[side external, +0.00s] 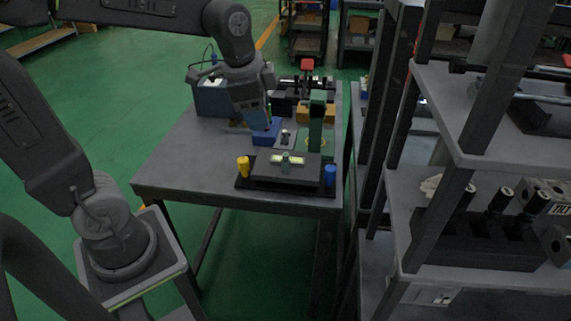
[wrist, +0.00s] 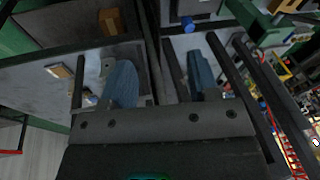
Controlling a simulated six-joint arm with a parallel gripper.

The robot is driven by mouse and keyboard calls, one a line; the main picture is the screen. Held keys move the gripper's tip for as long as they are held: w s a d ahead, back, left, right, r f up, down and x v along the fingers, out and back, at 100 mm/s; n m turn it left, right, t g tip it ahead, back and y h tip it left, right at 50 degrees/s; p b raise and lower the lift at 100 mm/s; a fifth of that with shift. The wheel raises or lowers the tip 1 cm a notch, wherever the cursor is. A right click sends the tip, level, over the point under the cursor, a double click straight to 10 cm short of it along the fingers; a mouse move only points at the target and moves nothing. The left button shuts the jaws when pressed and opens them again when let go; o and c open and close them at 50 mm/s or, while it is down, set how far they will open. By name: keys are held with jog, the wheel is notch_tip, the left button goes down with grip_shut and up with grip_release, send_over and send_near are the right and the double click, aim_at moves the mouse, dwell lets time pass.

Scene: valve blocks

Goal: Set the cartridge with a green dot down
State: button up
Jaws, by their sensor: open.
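My gripper (side external: 262,124) points down over the table, close above or beside a blue block (side external: 266,137); I cannot tell whether it touches it. In the wrist view my gripper (wrist: 162,78) has its two blue fingers apart, and no cartridge shows between them. A small pale cylinder (side external: 285,136) stands just right of the blue block. No green dot can be made out on either, so I cannot tell which is the cartridge.
A yellow cylinder (side external: 243,166) and a blue cylinder (side external: 330,175) stand at the dark block's ends. A green upright fixture (side external: 316,125) rises right of my gripper. A shelf rack (side external: 480,150) stands to the right. The table's left part (side external: 185,165) is clear.

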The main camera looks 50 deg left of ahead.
jog(key=w+a+f+m+g, duration=0.1)
jog(key=w+a+f+m, duration=0.2)
jog(key=w, duration=0.3)
jog(key=m+g, duration=0.2)
jog(key=m, duration=0.3)
send_over(286, 154)
notch_tip(286, 154, down, 6)
notch_tip(286, 154, down, 14)
grip_shut()
jog(key=shift+r, duration=0.1)
